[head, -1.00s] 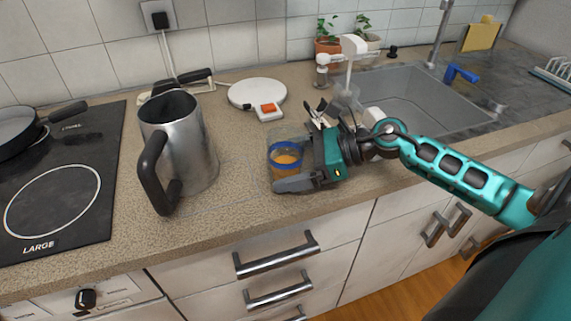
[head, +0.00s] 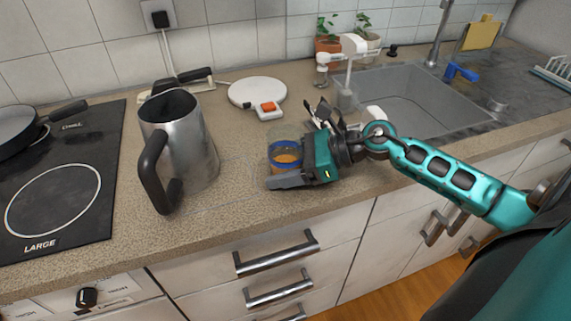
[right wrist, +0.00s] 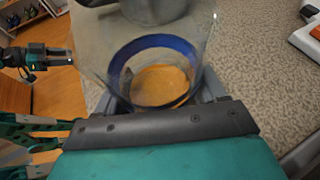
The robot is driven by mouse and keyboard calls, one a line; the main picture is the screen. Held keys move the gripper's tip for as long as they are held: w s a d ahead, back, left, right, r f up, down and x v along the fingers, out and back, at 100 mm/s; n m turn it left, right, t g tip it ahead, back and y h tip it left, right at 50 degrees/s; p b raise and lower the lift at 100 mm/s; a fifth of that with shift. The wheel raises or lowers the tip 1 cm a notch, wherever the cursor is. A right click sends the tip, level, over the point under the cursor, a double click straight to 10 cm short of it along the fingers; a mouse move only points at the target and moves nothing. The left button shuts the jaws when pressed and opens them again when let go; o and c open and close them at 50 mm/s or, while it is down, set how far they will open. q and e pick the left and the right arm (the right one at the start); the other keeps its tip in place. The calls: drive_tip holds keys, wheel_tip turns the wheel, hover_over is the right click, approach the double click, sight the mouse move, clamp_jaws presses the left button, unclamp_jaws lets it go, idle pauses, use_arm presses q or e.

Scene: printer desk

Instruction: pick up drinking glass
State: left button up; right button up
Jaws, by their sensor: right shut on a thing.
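The drinking glass (head: 286,160) is clear with a blue band and an orange-brown content or bottom. It stands on the counter or just above it; I cannot tell which. My right gripper (head: 284,168) comes in from the right and is shut on the glass. In the right wrist view the glass (right wrist: 160,75) fills the upper middle, with its blue ring and orange part between the fingers.
A steel jug (head: 188,150) with a black handle stands left of the glass. A white round device (head: 257,93) lies behind. The stove (head: 60,185) is far left, the sink (head: 420,100) right. Bare counter (head: 235,185) lies between jug and glass.

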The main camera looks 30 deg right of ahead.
drive_tip(key=shift+c, duration=1.2)
drive_tip(key=shift+r, duration=0.15)
